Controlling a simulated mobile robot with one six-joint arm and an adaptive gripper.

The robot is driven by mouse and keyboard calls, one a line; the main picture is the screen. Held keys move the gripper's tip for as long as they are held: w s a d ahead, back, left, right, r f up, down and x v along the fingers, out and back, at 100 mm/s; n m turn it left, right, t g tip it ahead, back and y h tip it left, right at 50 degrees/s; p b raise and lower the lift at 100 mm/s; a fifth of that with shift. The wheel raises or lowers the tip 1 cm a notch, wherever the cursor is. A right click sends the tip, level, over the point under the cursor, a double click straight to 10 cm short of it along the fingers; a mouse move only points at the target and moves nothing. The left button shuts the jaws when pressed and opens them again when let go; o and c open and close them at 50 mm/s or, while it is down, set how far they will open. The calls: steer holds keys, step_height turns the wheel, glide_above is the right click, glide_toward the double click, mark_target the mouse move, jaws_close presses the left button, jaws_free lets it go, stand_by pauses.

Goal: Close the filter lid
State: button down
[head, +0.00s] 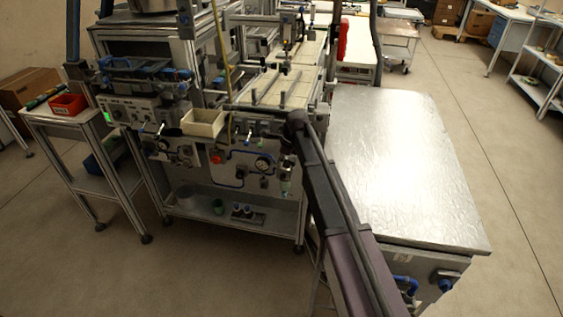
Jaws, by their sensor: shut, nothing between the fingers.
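No filter lid can be made out for certain in the head view. The machine (225,178) in the middle has a front panel with blue tubing, a red knob (216,158), and a round dial-like fitting (262,162). A small greenish, cup-like part (285,186) sits low at the panel's right side; I cannot tell whether it is the filter. My dark arm rises from the bottom right and crosses in front of the machine's right edge, hiding part of it. My gripper cannot be made out at the arm's far end.
A cabinet with a bare metal top (400,160) stands right of my arm. A cream bin (204,122) sits at the machine's front edge. A side cart (70,118) with a red bin (68,104) stands left. The floor in front is clear.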

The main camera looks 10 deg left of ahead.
steer(key=shift+w+a+f+h, duration=0.1)
steer(key=shift+a+f+h, duration=0.25)
steer(key=shift+a+h, duration=0.35)
steer(key=shift+a+f+h+b, duration=0.1)
steer(key=shift+f+h+b, duration=0.25)
steer(key=shift+h, duration=0.05)
steer(key=shift+r, duration=0.2)
step_height(320, 180, up, 14)
steer(key=p, duration=1.4)
steer(key=shift+w+d+f, duration=0.2)
steer(key=shift+w, duration=0.1)
